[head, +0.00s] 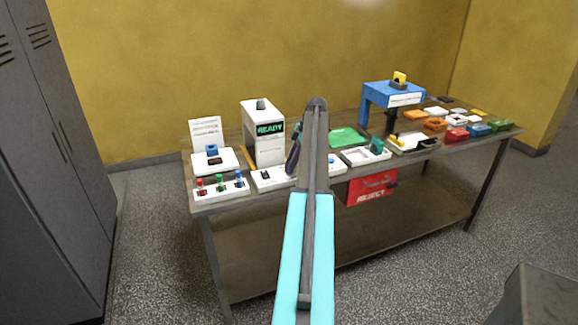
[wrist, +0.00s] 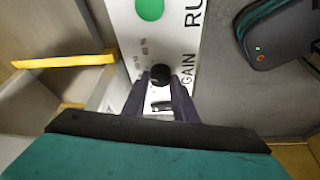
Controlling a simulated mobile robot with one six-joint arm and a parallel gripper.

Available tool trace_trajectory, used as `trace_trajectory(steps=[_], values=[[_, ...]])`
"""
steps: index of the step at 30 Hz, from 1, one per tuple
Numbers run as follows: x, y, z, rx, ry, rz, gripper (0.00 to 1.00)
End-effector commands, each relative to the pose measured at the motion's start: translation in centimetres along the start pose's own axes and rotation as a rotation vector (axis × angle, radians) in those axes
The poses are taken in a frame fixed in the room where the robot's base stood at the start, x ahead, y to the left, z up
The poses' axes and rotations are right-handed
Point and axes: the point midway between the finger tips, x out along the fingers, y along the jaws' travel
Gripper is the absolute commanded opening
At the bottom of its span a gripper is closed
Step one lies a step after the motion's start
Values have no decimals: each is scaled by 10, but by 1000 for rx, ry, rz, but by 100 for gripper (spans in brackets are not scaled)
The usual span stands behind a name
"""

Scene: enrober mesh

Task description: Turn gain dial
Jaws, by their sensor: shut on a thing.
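The gain dial (wrist: 160,73) is a small black knob on a white panel (wrist: 170,30), beside the printed word GAIN. In the wrist view my gripper (wrist: 160,86) has its two dark fingers on either side of the dial, shut on it. In the head view my gripper (head: 292,160) is down at the panel on the table, in front of the white machine with the READY display (head: 270,128). The dial is hidden there behind my gripper and arm. The dial's exact setting cannot be read.
A green round button (wrist: 149,9) sits farther up the panel near RUN. A yellow strip (wrist: 64,61) is left of it, and a dark device (wrist: 283,32) is to the right. Red, green and blue pegs on a white block (head: 220,190) stand at the table's left.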

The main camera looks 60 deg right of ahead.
Motion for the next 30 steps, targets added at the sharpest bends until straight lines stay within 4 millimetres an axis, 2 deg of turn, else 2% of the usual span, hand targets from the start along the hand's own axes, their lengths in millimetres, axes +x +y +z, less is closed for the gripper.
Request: trace_trajectory(steps=[7, 8, 10, 11, 23, 30], values=[[0, 1, 0, 1, -2, 4, 3], [0, 1, 0, 1, -2, 4, 29], [-1, 1, 0, 1, -2, 4, 41], [-1, 1, 0, 1, -2, 3, 44], [-3, 1, 0, 1, -1, 3, 44], [-22, 2, 1, 2, -1, 4, 44]])
